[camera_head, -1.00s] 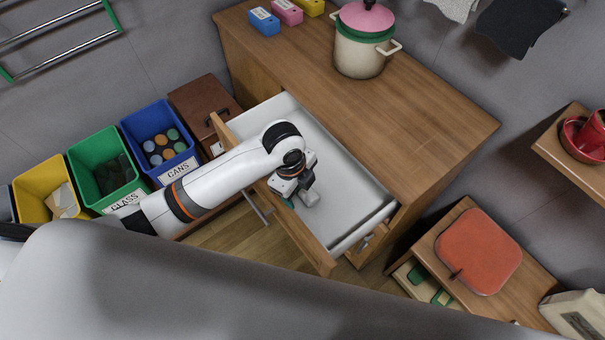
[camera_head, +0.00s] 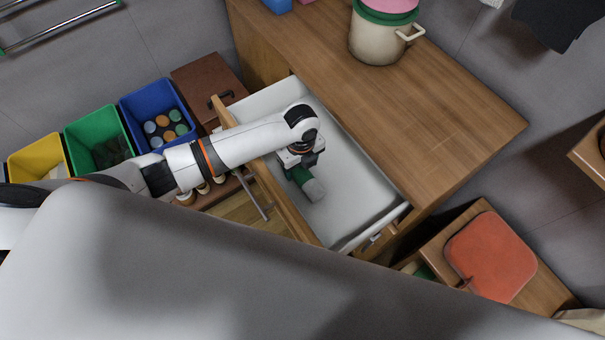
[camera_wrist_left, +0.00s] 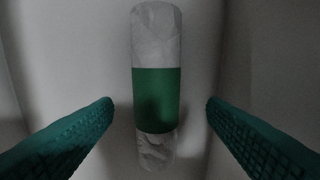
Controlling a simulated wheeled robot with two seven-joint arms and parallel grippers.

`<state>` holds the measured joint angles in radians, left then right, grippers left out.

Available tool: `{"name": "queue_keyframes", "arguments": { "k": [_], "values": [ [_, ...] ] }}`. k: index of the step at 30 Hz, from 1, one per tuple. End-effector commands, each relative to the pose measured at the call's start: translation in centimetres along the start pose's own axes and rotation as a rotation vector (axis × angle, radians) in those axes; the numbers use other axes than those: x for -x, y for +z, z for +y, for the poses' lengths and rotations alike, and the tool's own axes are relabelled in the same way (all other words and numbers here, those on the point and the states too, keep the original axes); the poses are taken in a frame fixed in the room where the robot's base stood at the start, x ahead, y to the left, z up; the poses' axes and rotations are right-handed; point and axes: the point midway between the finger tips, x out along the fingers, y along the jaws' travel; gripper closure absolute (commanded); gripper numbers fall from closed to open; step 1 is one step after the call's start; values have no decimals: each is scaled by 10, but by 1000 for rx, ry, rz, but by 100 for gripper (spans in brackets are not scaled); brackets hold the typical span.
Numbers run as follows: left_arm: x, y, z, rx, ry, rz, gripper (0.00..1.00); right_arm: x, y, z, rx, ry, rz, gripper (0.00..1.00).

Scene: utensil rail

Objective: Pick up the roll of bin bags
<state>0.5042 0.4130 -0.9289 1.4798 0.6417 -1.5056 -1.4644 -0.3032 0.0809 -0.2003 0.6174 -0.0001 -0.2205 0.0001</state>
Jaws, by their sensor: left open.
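The roll of bin bags (camera_wrist_left: 155,100) is a whitish cylinder with a green band, lying in the open white-lined drawer (camera_head: 362,205). In the head view its pale end (camera_head: 314,190) shows below my left gripper, which hides the rest. My left gripper (camera_head: 302,174) points down into the drawer over the roll. In the left wrist view its two green ribbed fingers (camera_wrist_left: 160,104) are spread, one on each side of the roll, with a gap on both sides. My right gripper is not in view.
The drawer's wooden front (camera_head: 272,190) and the wooden counter (camera_head: 420,105) flank the drawer space. A cream pot (camera_head: 375,42) stands on the counter. Blue (camera_head: 160,118), green (camera_head: 97,143) and yellow (camera_head: 38,160) bins stand at left. The drawer floor around the roll is clear.

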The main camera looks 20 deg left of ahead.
Motion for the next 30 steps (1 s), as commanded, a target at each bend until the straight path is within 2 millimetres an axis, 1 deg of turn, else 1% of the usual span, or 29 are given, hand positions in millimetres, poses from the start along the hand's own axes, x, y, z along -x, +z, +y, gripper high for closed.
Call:
{"name": "queue_keyframes", "arguments": {
  "k": [1, 3, 7, 11, 16, 17, 18, 26, 30],
  "values": [
    [-9, 1, 1, 1, -3, -1, 33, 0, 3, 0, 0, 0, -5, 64],
    [-19, 1, 3, 1, -3, -2, 33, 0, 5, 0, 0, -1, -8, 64],
    [-36, 1, 4, 1, -2, -1, 33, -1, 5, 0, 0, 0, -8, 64],
    [-42, 0, 4, -1, 0, 1, 33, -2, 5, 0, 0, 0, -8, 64],
    [-42, 0, 4, -1, 0, 1, 33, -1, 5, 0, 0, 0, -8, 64],
    [-42, 0, 4, -1, 0, 1, 35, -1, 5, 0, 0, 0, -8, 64],
    [-42, 0, 4, 0, 0, 1, 42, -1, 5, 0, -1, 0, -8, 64],
    [-42, 0, 4, 0, 0, 0, 84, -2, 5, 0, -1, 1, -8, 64],
    [-41, 0, 4, 0, 1, 1, 85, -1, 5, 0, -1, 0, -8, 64]
  ]
}}
